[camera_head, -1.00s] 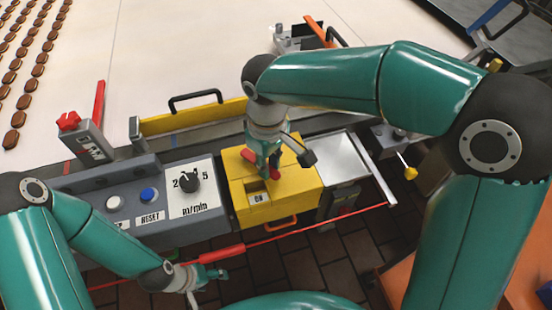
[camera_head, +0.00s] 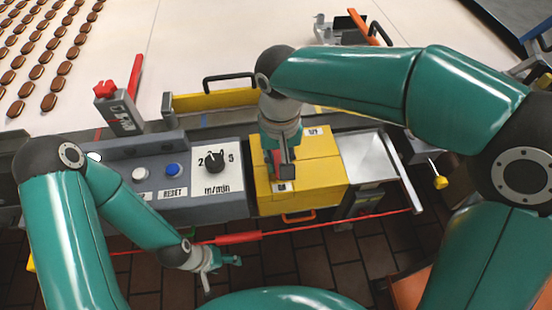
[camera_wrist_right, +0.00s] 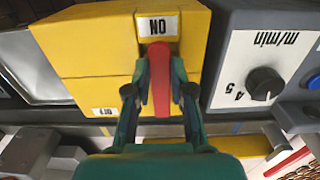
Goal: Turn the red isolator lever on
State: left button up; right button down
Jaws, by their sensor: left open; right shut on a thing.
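The yellow isolator box (camera_head: 318,172) stands right of the grey control panel in the head view. My right gripper (camera_head: 282,172) reaches down onto it and hides most of the red lever (camera_head: 275,156). In the right wrist view, my right gripper (camera_wrist_right: 158,100) is shut on the red lever (camera_wrist_right: 159,80), with a finger on each side. The lever's end lies right beside the ON label (camera_wrist_right: 157,27). The OFF label (camera_wrist_right: 103,112) is apart from it, on another part of the box. My left gripper (camera_head: 220,263) is open and empty, low in front of the panel.
The grey panel has a dial (camera_head: 214,161), a blue RESET button (camera_head: 172,169) and a white button (camera_head: 140,173). A red cord (camera_head: 310,230) runs along the front.

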jog(key=c, duration=1)
grip_release()
jog(key=shift+a, duration=0.1)
jog(key=shift+r, duration=0.15)
notch_tip(320, 180, up, 12)
jog(key=shift+f, duration=0.2)
